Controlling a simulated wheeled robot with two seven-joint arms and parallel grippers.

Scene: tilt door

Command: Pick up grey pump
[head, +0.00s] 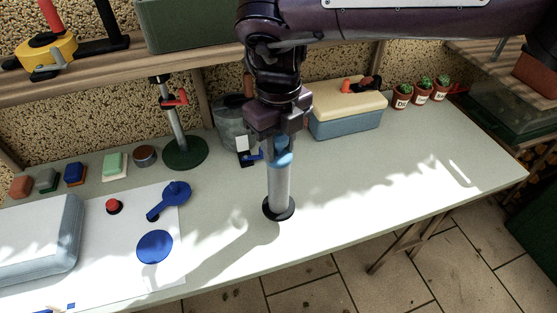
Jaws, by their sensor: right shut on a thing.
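The grey pump (279,187) stands upright near the middle of the table in the head view. It has a grey tube, a round black base (278,209) and a blue collar near the top. My right gripper (279,134) points down from above and is shut on the pump's upper end. The gripper hides the pump's top. The black base appears to be on the tabletop, but a small gap cannot be ruled out. My left gripper is not in view.
A second pump-like stand (183,151) with a green base and red handle is behind on the left. A clear container (230,118) and a cream-lidded blue box (347,113) stand behind the pump. Small cactus pots (422,92) are farther right. The right tabletop (410,165) is clear.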

